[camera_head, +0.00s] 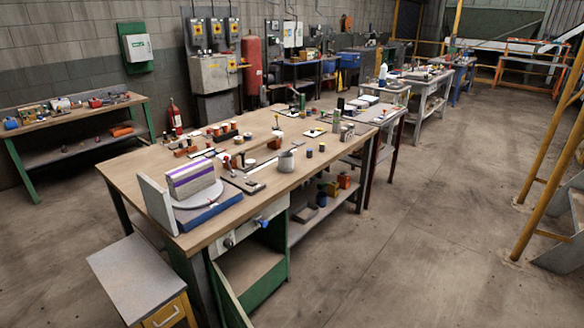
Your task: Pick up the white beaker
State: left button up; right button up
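A pale grey-white, cup-like vessel (286,161) stands upright near the front edge of the wooden workbench (130,168), around the middle of its length. It is the thing here that looks most like the white beaker, but it is small and I cannot be sure. Neither of my grippers shows in the head view, so I cannot see them relative to the vessel.
A blue-based device (209,210) fills the bench's near end. Small jars and tools lie around the vessel. A grey-topped cabinet (135,277) stands before the bench. Open concrete floor (420,230) lies to the right, with a yellow frame (548,190) beyond.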

aim_at(285, 159)
jog(key=i+l, duration=0.15)
jog(key=l, duration=0.2)
jog(key=i+l+u, duration=0.15)
jog(key=l, duration=0.55)
jog(key=i+l+u, duration=0.15)
jog(key=l, duration=0.2)
